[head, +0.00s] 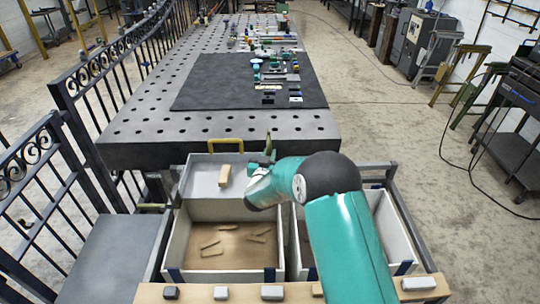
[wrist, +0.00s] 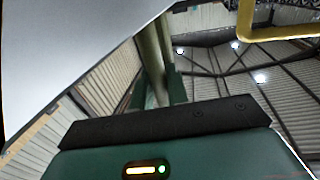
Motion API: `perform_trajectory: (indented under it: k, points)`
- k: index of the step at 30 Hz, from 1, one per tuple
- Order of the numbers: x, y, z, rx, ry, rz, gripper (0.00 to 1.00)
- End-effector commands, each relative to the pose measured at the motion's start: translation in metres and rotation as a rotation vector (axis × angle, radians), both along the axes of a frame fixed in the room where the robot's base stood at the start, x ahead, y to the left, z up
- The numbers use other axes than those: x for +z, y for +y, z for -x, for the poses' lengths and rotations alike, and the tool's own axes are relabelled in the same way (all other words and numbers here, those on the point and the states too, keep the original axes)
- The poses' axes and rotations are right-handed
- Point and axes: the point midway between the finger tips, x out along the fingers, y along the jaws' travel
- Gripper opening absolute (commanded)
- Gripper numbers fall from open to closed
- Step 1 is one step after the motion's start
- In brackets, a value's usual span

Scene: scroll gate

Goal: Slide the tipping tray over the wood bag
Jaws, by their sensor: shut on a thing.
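The tipping tray (head: 200,178) is a flat grey tray with a yellow handle (head: 226,143) at its far edge. It lies over the far part of the left bin, and a wooden block (head: 224,175) rests on it. The left bin, apparently the wood bag (head: 224,276), is pale-walled and open at the near side, with several wood pieces inside. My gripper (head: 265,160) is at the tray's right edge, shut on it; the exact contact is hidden. The wrist view shows the tray's grey surface (wrist: 70,45) and the handle (wrist: 265,30).
A second bin (head: 392,232) stands on the right, partly hidden by my arm. A ledge with several small blocks (head: 272,292) runs along the front. A perforated table (head: 150,130) with a black mat (head: 225,80) stands behind. Black iron gates (head: 90,80) line the left.

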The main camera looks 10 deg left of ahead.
Motion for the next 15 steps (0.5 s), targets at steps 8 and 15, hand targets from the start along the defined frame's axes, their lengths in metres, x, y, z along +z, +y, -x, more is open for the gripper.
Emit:
perform_trajectory:
  k: [8,15]
  points:
    - [-0.0009,0.0058,0.0018,0.011,0.003,-0.001,0.35]
    - [-0.0001,0.005,0.0072,0.01,0.002,-0.001,0.35]
